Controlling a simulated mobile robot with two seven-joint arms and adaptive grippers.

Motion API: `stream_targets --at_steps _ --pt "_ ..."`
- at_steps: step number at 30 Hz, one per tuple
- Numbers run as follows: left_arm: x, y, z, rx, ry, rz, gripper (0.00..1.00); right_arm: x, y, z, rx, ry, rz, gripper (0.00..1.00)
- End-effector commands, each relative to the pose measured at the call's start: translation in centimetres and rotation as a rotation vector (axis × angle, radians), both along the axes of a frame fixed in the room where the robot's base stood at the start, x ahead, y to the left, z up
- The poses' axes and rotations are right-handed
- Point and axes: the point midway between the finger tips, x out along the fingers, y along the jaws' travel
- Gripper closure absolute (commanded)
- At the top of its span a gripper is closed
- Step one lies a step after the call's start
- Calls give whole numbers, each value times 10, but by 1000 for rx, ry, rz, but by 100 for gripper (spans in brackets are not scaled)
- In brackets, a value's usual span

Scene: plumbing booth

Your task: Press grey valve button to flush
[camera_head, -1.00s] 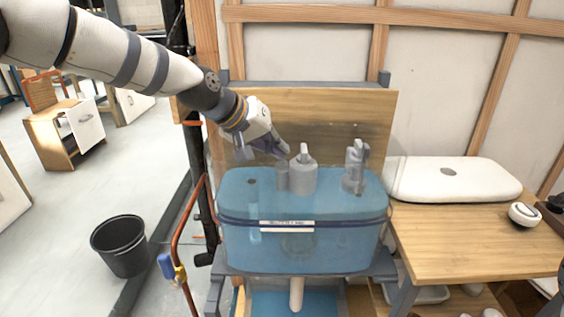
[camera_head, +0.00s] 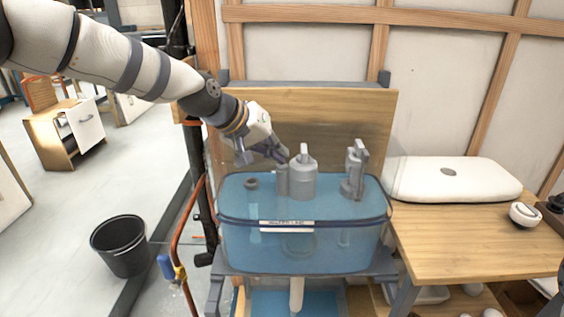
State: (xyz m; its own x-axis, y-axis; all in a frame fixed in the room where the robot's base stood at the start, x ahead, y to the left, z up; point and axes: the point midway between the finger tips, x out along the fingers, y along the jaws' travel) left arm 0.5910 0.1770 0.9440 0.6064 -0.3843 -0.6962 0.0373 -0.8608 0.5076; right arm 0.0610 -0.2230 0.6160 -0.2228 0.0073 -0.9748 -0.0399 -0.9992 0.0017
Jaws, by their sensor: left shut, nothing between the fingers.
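The grey flush valve (camera_head: 303,180) stands upright in a clear tank (camera_head: 300,250) of blue water, with a small button-like post on its top (camera_head: 304,150). A second grey fitting (camera_head: 354,172) stands at the tank's right. My left gripper (camera_head: 280,155) is shut and empty, reaching in from the left, with its fingertips just left of the valve's top. Whether the fingertips touch the valve cannot be told. My right gripper is not in view.
A white cistern lid (camera_head: 455,180) and a small white round object (camera_head: 524,214) lie on the wooden table (camera_head: 480,245) at the right. A copper pipe (camera_head: 182,235) rises left of the tank. A black bucket (camera_head: 122,245) stands on the floor.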

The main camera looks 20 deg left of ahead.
Motion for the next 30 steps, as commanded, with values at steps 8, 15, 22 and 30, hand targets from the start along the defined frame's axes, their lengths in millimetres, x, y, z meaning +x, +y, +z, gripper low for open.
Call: stream_targets --at_steps 8,15,22,30 --pt "0 0 6 1 -1 0 100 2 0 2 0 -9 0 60" --pt "0 0 21 1 -2 0 100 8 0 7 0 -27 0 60" --pt "0 0 19 1 1 0 100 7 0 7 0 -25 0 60" --pt "0 0 43 1 -6 0 100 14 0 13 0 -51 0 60"
